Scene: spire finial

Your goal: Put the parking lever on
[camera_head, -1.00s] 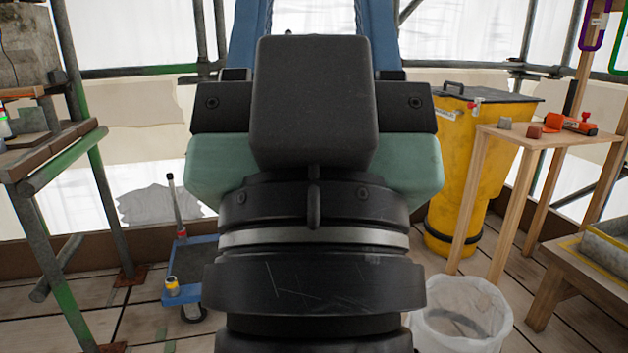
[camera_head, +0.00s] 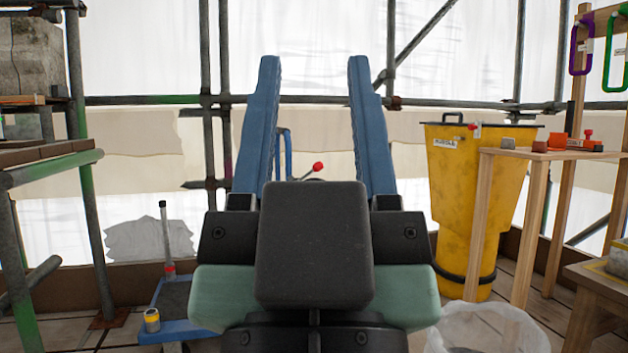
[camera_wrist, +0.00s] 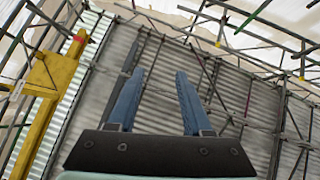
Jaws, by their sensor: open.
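A small red-knobbed lever (camera_head: 318,167) shows in the head view between my gripper's fingers, on a thin rod slanting down to the left. It looks like the parking lever, but its base is hidden behind my gripper. A blue tubular handle (camera_head: 286,145) stands just left of it. My gripper (camera_head: 313,68) has two blue fingers, wide apart and empty, pointing up and away. The lever appears beyond the fingers, and I see no contact. In the wrist view my gripper (camera_wrist: 159,75) is also open, with nothing between the fingers; the lever does not show there.
A blue trolley (camera_head: 178,328) with a grey upright post (camera_head: 166,235) stands at lower left. Scaffold shelving (camera_head: 50,170) is at far left. A yellow bin (camera_head: 478,200), a wooden stand (camera_head: 520,155) and a white-lined bucket (camera_head: 480,325) are on the right. Scaffold poles close off the back.

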